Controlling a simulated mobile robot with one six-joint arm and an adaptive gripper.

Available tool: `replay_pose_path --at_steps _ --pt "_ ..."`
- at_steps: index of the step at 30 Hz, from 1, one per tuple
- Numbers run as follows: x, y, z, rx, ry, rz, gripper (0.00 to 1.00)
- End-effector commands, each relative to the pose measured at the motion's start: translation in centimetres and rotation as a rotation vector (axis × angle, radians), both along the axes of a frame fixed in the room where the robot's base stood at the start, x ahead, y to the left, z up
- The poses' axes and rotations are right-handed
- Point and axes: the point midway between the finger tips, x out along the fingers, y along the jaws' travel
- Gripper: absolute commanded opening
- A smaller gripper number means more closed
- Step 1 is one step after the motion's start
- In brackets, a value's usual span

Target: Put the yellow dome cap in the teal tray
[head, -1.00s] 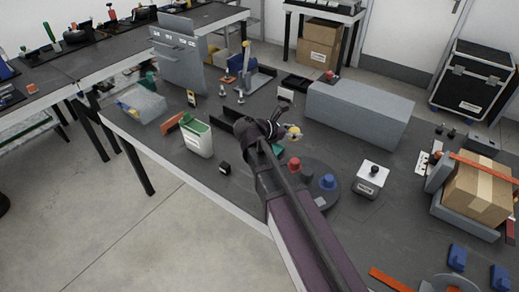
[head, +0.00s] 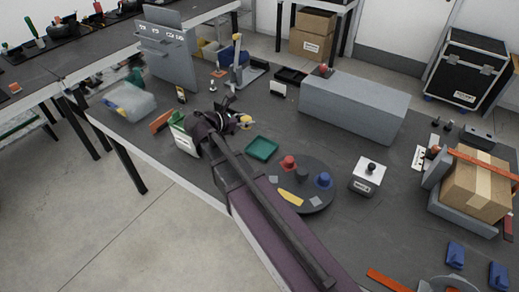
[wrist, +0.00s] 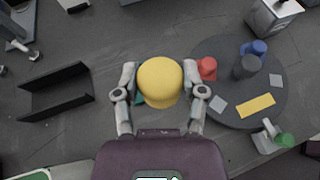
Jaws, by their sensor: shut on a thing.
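The yellow dome cap (wrist: 160,82) is between the two fingers of my gripper (wrist: 160,90) in the wrist view, and the gripper is shut on it. In the head view the cap (head: 246,119) shows small at the tip of my gripper (head: 243,120), held above the table. The teal tray (head: 262,148) is a shallow square tray on the table, just below and right of the gripper in the head view. In the wrist view only a teal sliver (wrist: 138,98) shows behind the cap and left finger; the rest is hidden.
A dark round plate (head: 318,200) beside the tray carries red, blue and dark pieces and a flat yellow strip. A long grey block (head: 355,105) stands behind. A white-green bin (head: 183,140) is left of my gripper. A white box with a black knob (head: 367,177) stands right.

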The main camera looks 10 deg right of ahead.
Motion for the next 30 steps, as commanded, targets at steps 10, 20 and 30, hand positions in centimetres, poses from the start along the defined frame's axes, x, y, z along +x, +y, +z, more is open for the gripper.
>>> replay_pose_path --at_steps 10,20,30 --pt "0.0 -0.3 -0.1 0.0 0.0 -0.003 0.21" --pt "-0.3 0.2 -2.9 0.0 0.002 0.023 0.21" --pt "-1.0 1.6 -8.4 0.001 -0.001 0.092 0.21"
